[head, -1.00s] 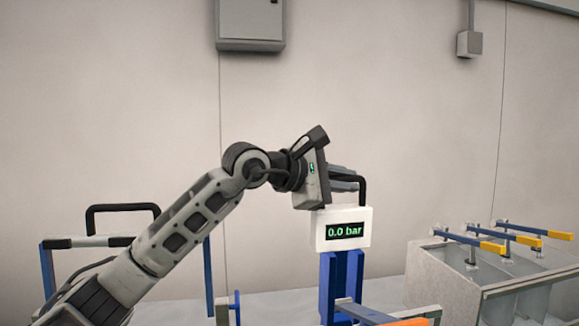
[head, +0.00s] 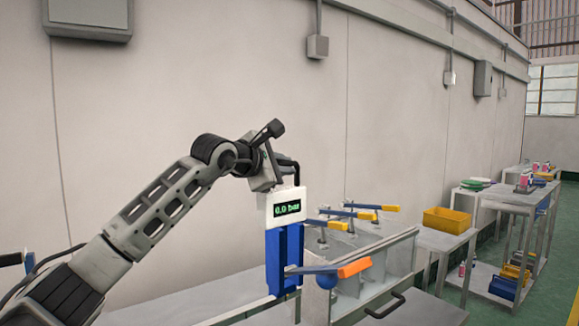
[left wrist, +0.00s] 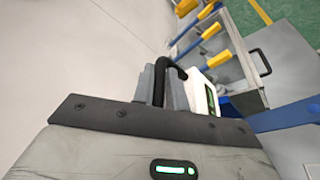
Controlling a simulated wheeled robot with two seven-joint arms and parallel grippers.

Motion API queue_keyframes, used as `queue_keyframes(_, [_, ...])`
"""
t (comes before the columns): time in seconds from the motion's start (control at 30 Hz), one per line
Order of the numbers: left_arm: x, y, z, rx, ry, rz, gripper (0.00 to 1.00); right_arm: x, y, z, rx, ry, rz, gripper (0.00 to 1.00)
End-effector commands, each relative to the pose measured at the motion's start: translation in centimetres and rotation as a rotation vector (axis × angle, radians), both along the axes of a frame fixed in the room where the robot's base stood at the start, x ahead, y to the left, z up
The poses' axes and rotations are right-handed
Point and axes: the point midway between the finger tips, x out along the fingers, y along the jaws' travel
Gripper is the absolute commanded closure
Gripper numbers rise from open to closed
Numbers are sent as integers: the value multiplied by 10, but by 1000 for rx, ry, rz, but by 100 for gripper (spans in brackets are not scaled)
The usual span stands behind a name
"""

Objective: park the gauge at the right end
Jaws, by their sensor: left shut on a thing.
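The gauge has a white display box (head: 285,205) reading 0.0 bar, and it stands upright above a blue upright body (head: 285,262) in the head view. A black handle loop rises from the back of the box. My left gripper (head: 284,172) is shut on this black handle (left wrist: 162,75), just above the display. The white box (left wrist: 202,92) shows edge-on in the left wrist view. My right gripper is not in view.
A grey metal trough (head: 385,262) with several blue levers and yellow grips stands right of the gauge. Beyond it are a table with a yellow bin (head: 449,219) and another with a green dish (head: 476,184). The wall (head: 150,90) runs behind.

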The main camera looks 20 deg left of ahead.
Motion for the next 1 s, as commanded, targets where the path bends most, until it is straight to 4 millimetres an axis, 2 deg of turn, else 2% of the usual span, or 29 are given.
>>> queue_keyframes(0.03, [1, 3, 5, 2, -13, 7, 100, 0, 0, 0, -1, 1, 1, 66])
queue_keyframes(0.27, [1, 1, 6, 3, -16, 5, 100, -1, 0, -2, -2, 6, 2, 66])
queue_keyframes(0.3, [1, 1, 6, 3, -16, 5, 83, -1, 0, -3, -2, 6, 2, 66])
queue_keyframes(0.37, [1, 1, 6, 2, -15, 4, 67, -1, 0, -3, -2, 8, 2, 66])
queue_keyframes(1.0, [1, -1, 2, 2, -5, 0, 66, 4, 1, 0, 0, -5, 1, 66])
